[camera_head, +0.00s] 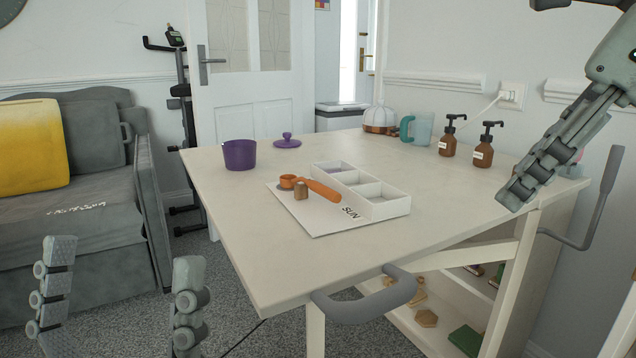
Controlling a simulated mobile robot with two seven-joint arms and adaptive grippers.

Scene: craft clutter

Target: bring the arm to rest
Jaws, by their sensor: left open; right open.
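My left gripper (120,295) is at the lower left, in front of and below the table's left edge. Its two fingers point up, stand wide apart and hold nothing. My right gripper (528,185) comes in from the upper right and hangs over the right part of the table (300,255). Its fingers point down and left, seen nearly side-on, and they overlap in this view. No object shows between them. Both grippers look apart from the objects on the table.
A purple pot (239,154), purple lid (287,141), teal mug (420,130) and two pump bottles (447,143) (483,154) stand farther back. A grey handle (365,305) juts from the front.

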